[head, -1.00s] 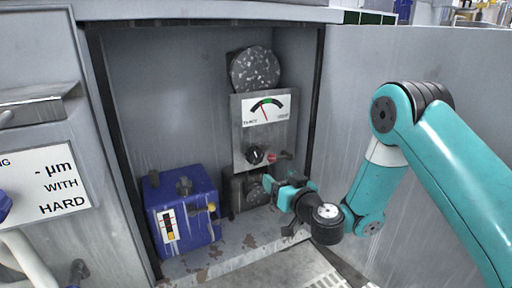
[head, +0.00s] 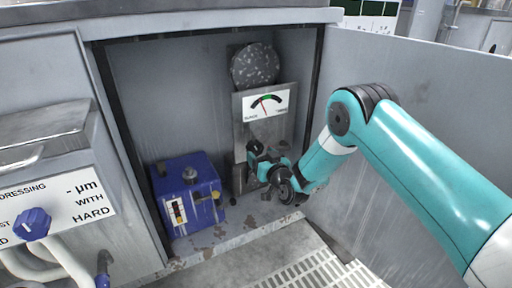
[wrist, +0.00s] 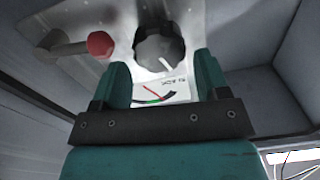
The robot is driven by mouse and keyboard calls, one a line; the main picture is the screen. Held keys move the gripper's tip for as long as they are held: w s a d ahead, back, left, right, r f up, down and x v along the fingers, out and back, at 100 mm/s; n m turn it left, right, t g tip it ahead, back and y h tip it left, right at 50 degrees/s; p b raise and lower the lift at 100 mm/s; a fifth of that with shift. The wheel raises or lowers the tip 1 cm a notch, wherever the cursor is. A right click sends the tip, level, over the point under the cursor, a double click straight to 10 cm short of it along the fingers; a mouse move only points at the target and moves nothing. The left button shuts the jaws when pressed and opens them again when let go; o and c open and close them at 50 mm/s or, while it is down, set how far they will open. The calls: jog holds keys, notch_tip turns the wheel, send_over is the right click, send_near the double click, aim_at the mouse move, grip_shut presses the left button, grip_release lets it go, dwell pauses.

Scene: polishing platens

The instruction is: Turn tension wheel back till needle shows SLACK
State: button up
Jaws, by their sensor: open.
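The black ribbed tension wheel (wrist: 160,48), with a white mark, is on a grey metal panel (head: 246,136) in an open cabinet. In the head view my gripper (head: 260,160) hides it. In the wrist view my open gripper (wrist: 161,64) has a finger on each side, with the wheel ahead between the tips; contact cannot be told. The white gauge (head: 277,105) is above the wheel. Its red needle leans left of the green band, towards the label that looks like SLACK, but is short of the scale's end. The gauge is partly hidden in the wrist view.
A red-knobbed lever (wrist: 99,44) is beside the wheel. A blue box (head: 187,193) stands at the cabinet's lower left. A round speckled disc (head: 255,66) is above the gauge. The cabinet side walls are close by.

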aim_at(257, 151)
jog(key=shift+b+x, duration=0.4)
jog(key=shift+x, duration=1.5)
jog(key=c, duration=0.6)
jog(key=shift+c, duration=0.2)
jog(key=shift+n, duration=0.3)
jog(key=n+b, duration=0.1)
jog(key=n, duration=0.2)
jog(key=shift+n+b, duration=0.55)
jog(key=shift+n, duration=1.55)
